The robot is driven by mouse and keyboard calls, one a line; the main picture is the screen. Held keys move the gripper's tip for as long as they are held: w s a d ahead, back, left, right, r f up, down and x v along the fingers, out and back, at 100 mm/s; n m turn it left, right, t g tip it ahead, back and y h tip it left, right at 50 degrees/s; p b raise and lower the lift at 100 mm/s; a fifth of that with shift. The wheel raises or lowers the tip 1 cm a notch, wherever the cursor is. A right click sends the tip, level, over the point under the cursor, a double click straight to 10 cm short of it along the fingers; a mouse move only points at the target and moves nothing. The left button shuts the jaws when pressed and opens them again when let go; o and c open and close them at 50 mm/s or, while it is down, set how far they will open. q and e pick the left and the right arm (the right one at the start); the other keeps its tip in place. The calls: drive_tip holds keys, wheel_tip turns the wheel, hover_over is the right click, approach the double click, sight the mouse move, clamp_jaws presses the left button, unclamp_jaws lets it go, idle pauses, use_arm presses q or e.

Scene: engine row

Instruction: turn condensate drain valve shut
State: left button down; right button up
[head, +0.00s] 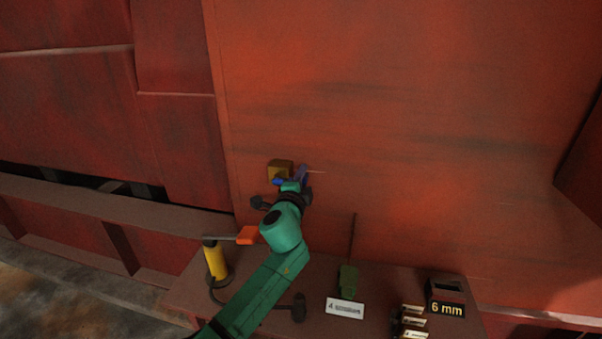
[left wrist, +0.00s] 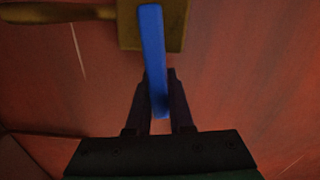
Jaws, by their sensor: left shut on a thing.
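The condensate drain valve has a brass body (head: 280,167) on the red wall, and a blue lever handle (head: 278,181) shows beside it. In the left wrist view the brass body (left wrist: 182,25) is at the top, with a brass pipe running left from it. The blue handle (left wrist: 152,50) hangs down from the body, between my fingers. My left gripper (left wrist: 158,98) is shut on the lower part of the blue handle. In the head view my left gripper (head: 292,178) is at the valve, and my wrist hides part of it. My right gripper is not in view.
A shelf below the wall holds a yellow cylinder tool (head: 215,262), an orange block (head: 248,235), a dark hammer-like tool (head: 299,307), a green object (head: 347,279), a white label (head: 345,308), and a box marked 6 mm (head: 446,296). The wall right of the valve is clear.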

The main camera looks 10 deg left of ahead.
use_arm(q)
drive_tip(key=shift+f+m, duration=0.65)
drive_tip(key=shift+m, duration=0.35)
drive_tip(key=c, duration=0.8)
unclamp_jaws()
drive_tip(key=shift+d, duration=0.1)
drive_tip(key=shift+s, duration=0.1)
drive_tip(key=s+a+b, duration=0.1)
drive_tip(key=s, duration=1.3)
drive_tip(key=shift+s+b, duration=0.2)
drive_tip(key=shift+b, duration=0.15)
drive_tip(key=shift+f, duration=0.1)
